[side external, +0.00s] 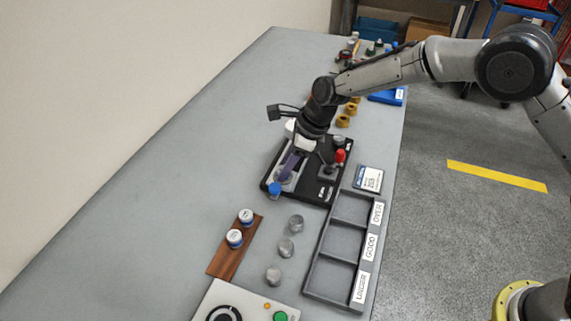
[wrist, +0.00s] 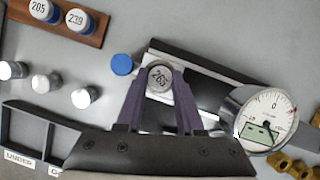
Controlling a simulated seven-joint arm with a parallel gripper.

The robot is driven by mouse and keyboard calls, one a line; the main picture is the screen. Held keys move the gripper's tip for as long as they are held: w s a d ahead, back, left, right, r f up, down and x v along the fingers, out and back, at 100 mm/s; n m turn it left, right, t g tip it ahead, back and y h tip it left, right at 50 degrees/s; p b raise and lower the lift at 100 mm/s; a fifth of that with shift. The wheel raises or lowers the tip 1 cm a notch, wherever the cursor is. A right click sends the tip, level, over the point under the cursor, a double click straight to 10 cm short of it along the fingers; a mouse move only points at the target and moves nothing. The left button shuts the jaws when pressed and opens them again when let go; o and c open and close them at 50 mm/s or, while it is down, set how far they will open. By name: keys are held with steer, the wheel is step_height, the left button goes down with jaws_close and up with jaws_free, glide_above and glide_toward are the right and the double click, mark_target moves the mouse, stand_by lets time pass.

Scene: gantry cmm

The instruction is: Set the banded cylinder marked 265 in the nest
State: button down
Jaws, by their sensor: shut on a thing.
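The cylinder marked 265 (wrist: 160,77) stands between my purple fingers in the wrist view, its pale marked top facing the camera; its band is hidden. My gripper (wrist: 160,84) is shut on it, a finger on each side. In the side view my gripper (side external: 288,170) points down over the grey metal block of the black gauge fixture (side external: 329,147), at the blue knob's (side external: 274,189) end. The nest itself is covered by the fingers and cylinder. I cannot tell whether the cylinder touches its seat. The dial gauge (wrist: 268,115) is right of my fingers.
Two blue-banded cylinders, 205 (wrist: 41,9) and 239 (wrist: 77,19), stand on a wooden strip (side external: 224,258). Several plain metal cylinders (side external: 286,248) stand beside it. A dark three-compartment tray (side external: 326,245) lies right of them. A red knob (side external: 340,156) rises from the fixture. The table's left is clear.

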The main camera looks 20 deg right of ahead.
steer(key=shift+c, duration=2.3)
jaws_free()
steer(key=shift+c, duration=0.4)
steer(key=o, duration=0.3)
steer(key=shift+s, duration=0.1)
steer(key=shift+o, duration=0.2)
steer(key=shift+a, duration=0.1)
steer(key=shift+f, duration=0.1)
steer(key=shift+s, duration=0.1)
